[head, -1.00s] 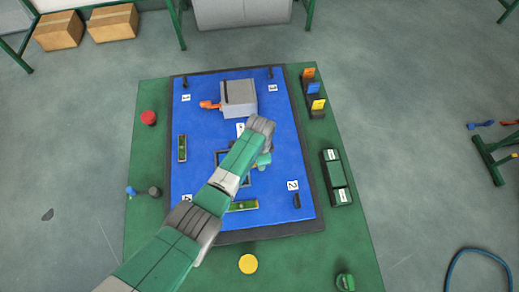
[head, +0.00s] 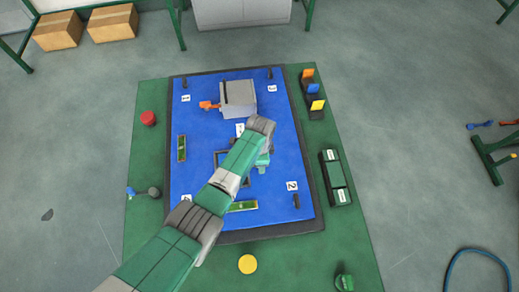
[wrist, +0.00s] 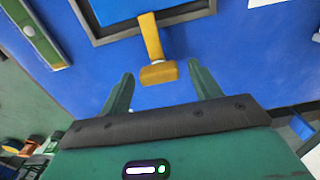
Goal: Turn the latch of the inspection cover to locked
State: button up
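The inspection cover (wrist: 112,8) is a blue panel in a dark frame at the top of the wrist view. In the head view its frame (head: 219,155) is mostly hidden under my arm. The yellow latch (wrist: 152,38) sticks out from the cover over the blue plate towards me, and ends in a wider block. My gripper (wrist: 160,69) is open, with its two green fingers on either side of the latch's end in the picture. I see no contact, and the height gap is unclear. The gripper also shows in the head view (head: 263,166), and the latch is hidden there.
A grey box (head: 238,98) with an orange handle (head: 209,105) stands at the plate's far end. Coloured tabs (head: 316,105) and a dark green case (head: 336,176) stand to the right. A red button (head: 148,118) is left.

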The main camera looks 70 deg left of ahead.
notch_tip(320, 180, up, 8)
jog(key=shift+s+f+p, duration=0.1)
jog(key=shift+p, duration=1.15)
